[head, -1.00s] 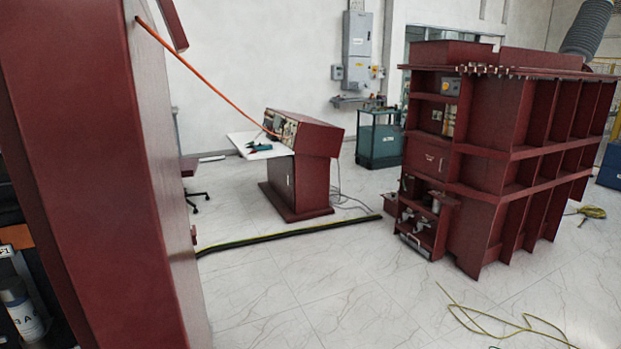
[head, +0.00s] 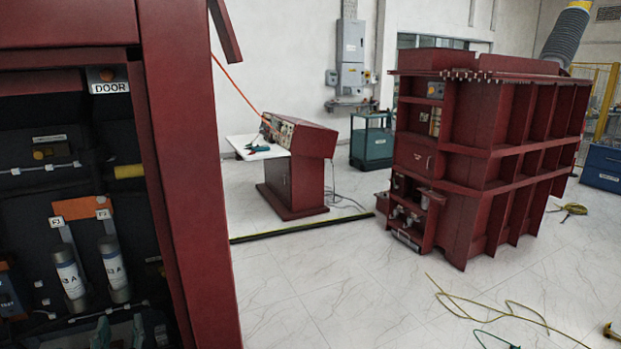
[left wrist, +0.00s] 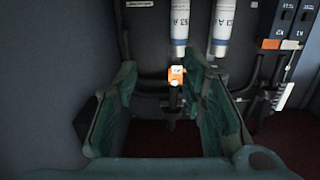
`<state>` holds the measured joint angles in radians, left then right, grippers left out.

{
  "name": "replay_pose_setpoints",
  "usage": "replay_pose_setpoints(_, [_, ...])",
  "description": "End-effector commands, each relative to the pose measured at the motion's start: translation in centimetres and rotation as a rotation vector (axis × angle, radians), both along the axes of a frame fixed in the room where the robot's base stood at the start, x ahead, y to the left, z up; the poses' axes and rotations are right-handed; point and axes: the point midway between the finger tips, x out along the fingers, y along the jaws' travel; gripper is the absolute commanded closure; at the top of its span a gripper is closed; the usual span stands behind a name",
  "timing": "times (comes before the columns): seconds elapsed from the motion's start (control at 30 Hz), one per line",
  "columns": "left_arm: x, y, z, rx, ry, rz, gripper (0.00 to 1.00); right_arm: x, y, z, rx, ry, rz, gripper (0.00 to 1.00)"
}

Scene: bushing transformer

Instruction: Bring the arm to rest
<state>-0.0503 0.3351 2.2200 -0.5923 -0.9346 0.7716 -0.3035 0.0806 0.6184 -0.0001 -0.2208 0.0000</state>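My left gripper (head: 121,334) shows at the bottom left of the head view, inside the open dark red cabinet (head: 187,150). Its teal fingers are spread apart in the left wrist view (left wrist: 162,85), with nothing clasped between them. Beyond the fingers is a small orange-tagged part (left wrist: 177,76) on a dark stem; I cannot tell how far off it is. Two pale cylindrical fuses (head: 69,275) hang above the gripper on the cabinet's back panel. Most of the left arm is out of the picture. My right gripper is not in view.
The cabinet's frame and walls stand close around the left gripper. A red control desk (head: 303,165) stands mid-room, with a large ribbed red transformer (head: 490,150) to its right. Yellow-green cable (head: 490,310) lies on the floor. The pale floor (head: 300,285) between is mostly clear.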

Motion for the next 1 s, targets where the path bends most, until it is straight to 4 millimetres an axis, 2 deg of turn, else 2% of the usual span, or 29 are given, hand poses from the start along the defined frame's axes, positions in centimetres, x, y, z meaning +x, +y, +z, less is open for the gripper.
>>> replay_pose_setpoints(0.27, [-2.5, -0.6, -4.8, -0.033, 0.176, 0.0, 0.63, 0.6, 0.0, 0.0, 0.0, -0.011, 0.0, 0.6])
replay_pose_setpoints(0.47, [-5.7, -2.3, -10.0, -0.066, 0.383, -0.03, 0.63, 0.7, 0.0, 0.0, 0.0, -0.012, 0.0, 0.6])
replay_pose_setpoints(0.6, [-9.3, -4.3, -14.3, -0.094, 0.577, -0.081, 0.63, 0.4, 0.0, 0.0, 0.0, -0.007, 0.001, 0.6])
replay_pose_setpoints(0.77, [-14.4, -7.1, -18.6, -0.127, 0.809, -0.173, 0.63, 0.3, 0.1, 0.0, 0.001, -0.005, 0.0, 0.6])
replay_pose_setpoints(0.9, [-19.8, -10.1, -21.6, -0.158, 1.015, -0.291, 0.63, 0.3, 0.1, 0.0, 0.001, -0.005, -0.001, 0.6])
replay_pose_setpoints(1.0, [-23.9, -12.4, -23.1, -0.183, 1.157, -0.396, 0.63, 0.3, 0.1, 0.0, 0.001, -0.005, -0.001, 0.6])
